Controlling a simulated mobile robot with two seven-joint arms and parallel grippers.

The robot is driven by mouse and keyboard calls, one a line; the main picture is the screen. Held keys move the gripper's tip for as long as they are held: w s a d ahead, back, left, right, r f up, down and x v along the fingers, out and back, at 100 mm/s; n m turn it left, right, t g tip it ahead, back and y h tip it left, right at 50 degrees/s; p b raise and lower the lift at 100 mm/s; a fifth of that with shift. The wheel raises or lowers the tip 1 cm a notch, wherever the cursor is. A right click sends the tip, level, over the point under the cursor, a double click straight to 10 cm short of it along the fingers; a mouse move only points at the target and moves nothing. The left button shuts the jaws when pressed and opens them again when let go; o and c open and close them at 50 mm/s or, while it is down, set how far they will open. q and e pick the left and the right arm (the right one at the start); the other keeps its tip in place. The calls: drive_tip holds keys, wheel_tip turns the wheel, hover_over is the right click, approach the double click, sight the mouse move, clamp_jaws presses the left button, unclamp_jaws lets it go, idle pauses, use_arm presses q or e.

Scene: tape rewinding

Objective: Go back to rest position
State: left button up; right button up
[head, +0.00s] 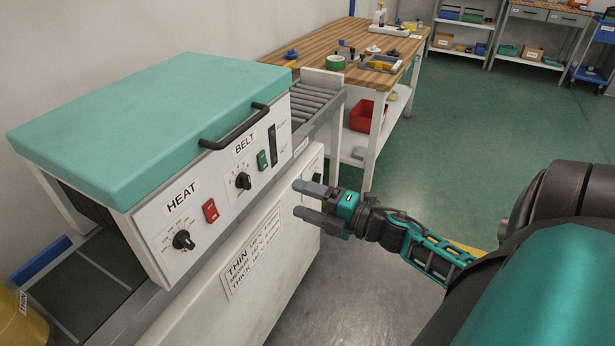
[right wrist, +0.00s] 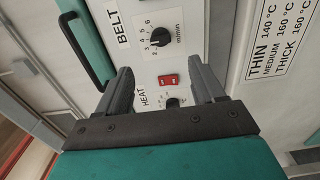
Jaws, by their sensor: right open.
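My right gripper (head: 308,201) is open and empty in front of the machine's front panel, with its fingers pointing left. In the right wrist view its two fingers (right wrist: 165,90) are spread apart, and the red switch (right wrist: 168,80) and the HEAT knob (right wrist: 172,102) show between them. The machine (head: 150,110) has a green lid, a black handle (head: 235,127), a BELT knob (head: 243,181), a green switch (head: 262,160), a red switch (head: 210,210) and a HEAT knob (head: 183,240). My left gripper is not in view.
A wooden workbench (head: 235,51) stands behind, with a green tape roll (head: 335,62) on top and a red bin (head: 366,116) below. Rollers (head: 308,102) lead out of the machine. A yellow container (head: 20,325) marked THIN is at lower left. The green floor (head: 470,130) is clear.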

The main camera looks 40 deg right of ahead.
drive_tip(key=shift+s, duration=0.2)
drive_tip(key=shift+f, duration=0.1)
idle(0.4)
drive_tip(key=s+a+f+m+g+h, duration=0.2)
drive_tip(key=s+a+f+m, duration=0.3)
drive_tip(key=a+m, duration=0.4)
drive_tip(key=s+a+f+m+g+h, duration=0.2)
drive_tip(key=s+a+f+m+g, duration=0.2)
drive_tip(key=s+a+f+m, duration=0.2)
drive_tip(key=a+f+m, duration=0.2)
drive_tip(key=a+m, duration=0.2)
drive_tip(key=shift+s+f, duration=0.15)
drive_tip(key=shift+f, duration=0.1)
drive_tip(key=shift+d, duration=0.1)
